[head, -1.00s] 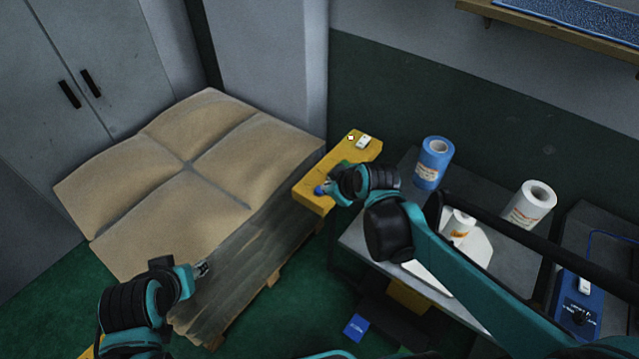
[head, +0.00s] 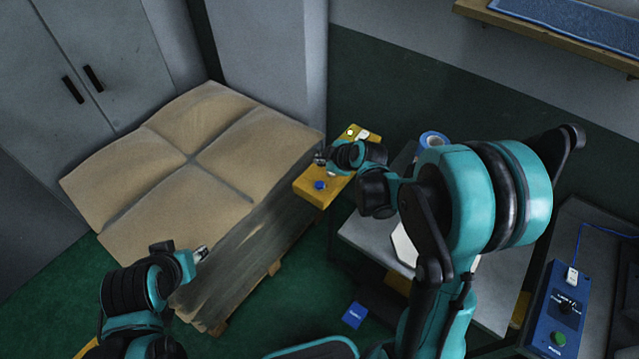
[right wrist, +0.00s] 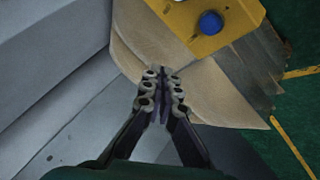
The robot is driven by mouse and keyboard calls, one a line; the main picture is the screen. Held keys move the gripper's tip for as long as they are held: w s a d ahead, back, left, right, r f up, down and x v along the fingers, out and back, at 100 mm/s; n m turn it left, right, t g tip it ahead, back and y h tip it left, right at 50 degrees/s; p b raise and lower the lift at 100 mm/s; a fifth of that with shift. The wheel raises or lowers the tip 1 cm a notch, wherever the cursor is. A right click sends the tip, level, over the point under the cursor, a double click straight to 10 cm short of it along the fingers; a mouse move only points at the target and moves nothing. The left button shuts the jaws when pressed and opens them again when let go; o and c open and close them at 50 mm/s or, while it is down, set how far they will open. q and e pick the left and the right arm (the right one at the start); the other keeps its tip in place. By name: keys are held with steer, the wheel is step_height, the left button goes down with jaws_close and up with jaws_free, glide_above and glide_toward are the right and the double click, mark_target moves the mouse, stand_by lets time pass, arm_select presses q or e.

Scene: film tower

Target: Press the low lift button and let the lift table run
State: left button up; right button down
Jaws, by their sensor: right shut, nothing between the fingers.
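A yellow control box (head: 310,190) with a round blue button (head: 320,185) stands beside the stack's right corner. The button also shows uncovered in the right wrist view (right wrist: 210,22). A small pale lamp (head: 350,132) is at the box's far end. My right gripper (head: 319,157) is shut and empty, above and apart from the button; its closed fingers fill the middle of the right wrist view (right wrist: 162,75). My left gripper (head: 202,253) is near the stack's front side; its jaws are too small to judge. A lift table cannot be made out under the stack.
A large brown-topped stack (head: 190,210) sits on a wooden pallet (head: 272,268). A grey table (head: 370,235) with a blue roll (head: 433,138) is partly hidden by my right arm. A blue control box (head: 555,310) stands at right. Green floor shows in front.

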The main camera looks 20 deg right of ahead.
mark_target(321, 186)
steer(key=shift+f, duration=0.1)
step_height(321, 186, down, 8)
steer(key=b, duration=0.6)
steer(key=shift+f+b, duration=0.3)
steer(key=shift+b, duration=0.25)
stand_by(0.7)
steer(key=shift+f+b, duration=0.4)
steer(key=shift+b, duration=0.05)
